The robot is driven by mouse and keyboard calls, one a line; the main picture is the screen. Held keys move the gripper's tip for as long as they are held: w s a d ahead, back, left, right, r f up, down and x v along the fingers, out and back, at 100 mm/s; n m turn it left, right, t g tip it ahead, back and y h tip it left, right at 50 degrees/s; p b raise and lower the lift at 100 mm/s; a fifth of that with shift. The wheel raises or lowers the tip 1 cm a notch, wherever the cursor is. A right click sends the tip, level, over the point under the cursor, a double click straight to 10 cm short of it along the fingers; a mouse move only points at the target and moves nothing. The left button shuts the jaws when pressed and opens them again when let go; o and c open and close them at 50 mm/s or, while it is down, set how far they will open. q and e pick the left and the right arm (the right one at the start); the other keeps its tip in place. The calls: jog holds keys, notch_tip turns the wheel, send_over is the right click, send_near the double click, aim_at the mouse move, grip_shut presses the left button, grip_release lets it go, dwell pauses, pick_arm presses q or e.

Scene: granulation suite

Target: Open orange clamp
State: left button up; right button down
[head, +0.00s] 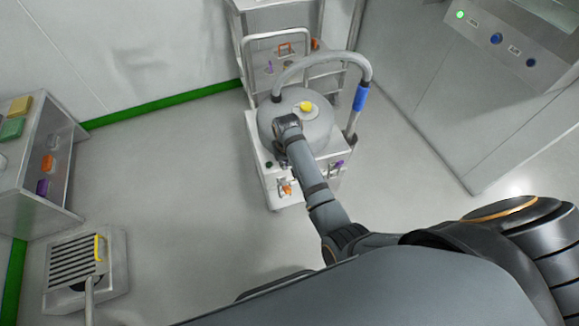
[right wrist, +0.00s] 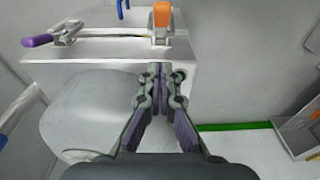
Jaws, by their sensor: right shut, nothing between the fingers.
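The orange clamp (head: 286,188) is on the near side of the wheeled cart (head: 298,186), low in the head view. In the right wrist view its orange handle (right wrist: 162,14) stands up at the top middle, on a metal base at the edge of the cart's white top. My right gripper (head: 281,143) is over the cart beside the grey round vessel (head: 310,130). In the right wrist view its fingers (right wrist: 159,74) are together and empty, pointing toward the orange clamp with a gap between. My left gripper is out of view.
A purple-handled clamp (right wrist: 40,40) sits on the same cart, left of the orange one in the right wrist view. A hose with a blue sleeve (head: 361,98) arches over the vessel.

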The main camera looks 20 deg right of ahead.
jog(key=b, duration=0.2)
send_over(287, 186)
jog(key=w, duration=0.2)
notch_tip(287, 186, down, 8)
jog(key=shift+s+f, duration=0.9)
jog(key=shift+f, duration=0.05)
jog(key=shift+s+a+f, duration=0.1)
jog(key=shift+s+f, duration=0.3)
jog(key=shift+f, duration=0.05)
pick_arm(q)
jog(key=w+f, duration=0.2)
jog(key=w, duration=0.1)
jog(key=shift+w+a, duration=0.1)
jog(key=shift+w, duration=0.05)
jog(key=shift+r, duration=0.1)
